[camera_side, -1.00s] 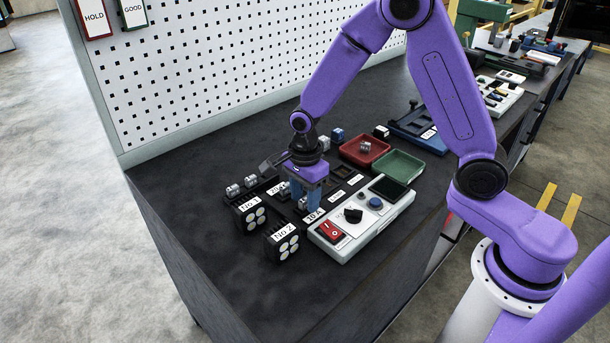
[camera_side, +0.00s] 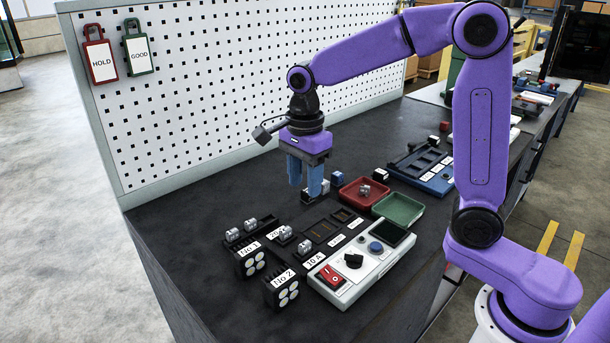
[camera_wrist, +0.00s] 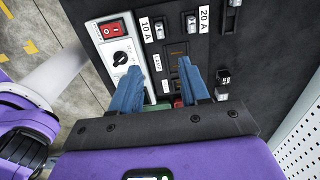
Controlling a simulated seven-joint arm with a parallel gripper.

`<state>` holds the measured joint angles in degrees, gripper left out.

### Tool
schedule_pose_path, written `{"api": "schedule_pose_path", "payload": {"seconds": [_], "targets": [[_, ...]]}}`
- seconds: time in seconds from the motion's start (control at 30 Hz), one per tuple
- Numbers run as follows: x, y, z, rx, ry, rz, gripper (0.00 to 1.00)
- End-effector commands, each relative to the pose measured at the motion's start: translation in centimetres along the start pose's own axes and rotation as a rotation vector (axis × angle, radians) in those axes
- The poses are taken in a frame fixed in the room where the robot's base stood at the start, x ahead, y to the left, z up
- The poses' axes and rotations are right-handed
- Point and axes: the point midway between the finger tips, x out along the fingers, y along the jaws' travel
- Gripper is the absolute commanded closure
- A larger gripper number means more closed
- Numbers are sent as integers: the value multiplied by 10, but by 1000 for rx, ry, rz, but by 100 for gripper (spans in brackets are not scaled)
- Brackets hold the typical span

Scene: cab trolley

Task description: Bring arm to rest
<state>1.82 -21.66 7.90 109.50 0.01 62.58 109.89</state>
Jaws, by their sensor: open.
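My gripper (camera_side: 305,185) hangs above the dark bench top, with its two blue fingers pointing down and apart. Nothing shows between them. In the wrist view my gripper (camera_wrist: 172,78) is also open and empty, over the black fuse rack (camera_wrist: 172,45). In the side view that rack (camera_side: 318,212) lies below and to the right of the fingers, with labels including 10 A and 20 A. My arm is raised and bent above the bench.
A white tester (camera_side: 350,287) with a red switch stands in front. Black No 1 (camera_side: 250,262) and No 2 (camera_side: 283,290) blocks stand left of it. A red tray (camera_side: 350,196), holding a small fuse, and a green tray (camera_side: 410,210) sit behind. A pegboard (camera_side: 190,110) borders the bench.

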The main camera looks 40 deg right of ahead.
Motion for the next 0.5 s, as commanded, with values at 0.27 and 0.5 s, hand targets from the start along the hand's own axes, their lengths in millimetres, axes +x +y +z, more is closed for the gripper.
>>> {"api": "schedule_pose_path", "payload": {"seconds": [0.27,0.5], "targets": [[-5,18,4,-201,-1,-2,55],[0,64,7,-707,-2,-8,55]]}}
